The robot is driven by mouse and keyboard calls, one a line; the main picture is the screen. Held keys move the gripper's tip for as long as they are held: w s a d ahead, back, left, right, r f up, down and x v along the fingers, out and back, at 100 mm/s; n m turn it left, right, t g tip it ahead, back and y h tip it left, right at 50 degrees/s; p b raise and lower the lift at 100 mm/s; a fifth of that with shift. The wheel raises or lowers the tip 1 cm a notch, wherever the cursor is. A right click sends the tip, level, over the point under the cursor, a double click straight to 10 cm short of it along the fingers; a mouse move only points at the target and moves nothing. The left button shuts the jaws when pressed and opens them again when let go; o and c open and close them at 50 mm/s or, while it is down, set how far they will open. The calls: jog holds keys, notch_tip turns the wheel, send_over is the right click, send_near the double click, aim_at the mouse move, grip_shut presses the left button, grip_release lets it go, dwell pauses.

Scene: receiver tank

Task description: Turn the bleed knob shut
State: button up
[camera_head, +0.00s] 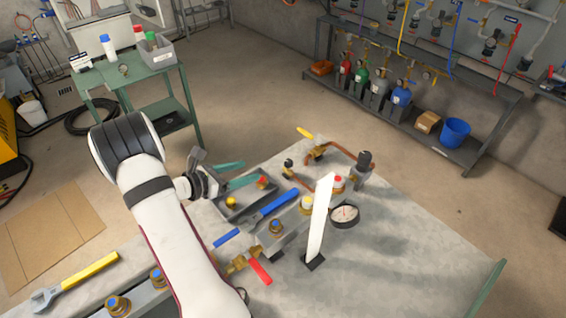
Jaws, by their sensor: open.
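My gripper (249,171) has two teal fingers spread apart, with nothing between them. It hangs over the left part of the work surface, above a dark tray. Which fitting is the bleed knob is not clear. A black knob-like top (365,159) stands on a grey block at the right end of the copper pipe. A smaller dark knob (288,163) sits at the pipe's left end. A red-capped fitting (338,181) and a yellow-capped fitting (307,202) stand nearer. My gripper is left of all of these and apart from them.
A tall white plate (320,215) stands beside a round gauge (345,213). A blue-handled tool (270,207), a red lever (260,272) and a yellow lever (304,132) are close by. The surface's right side (420,250) is clear. A green cart (130,72) stands behind left.

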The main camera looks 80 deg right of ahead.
aim_at(287, 163)
jog(key=x, duration=1.5)
jog(key=shift+s+a+f, duration=0.1)
jog(key=shift+f, duration=0.3)
grip_shut()
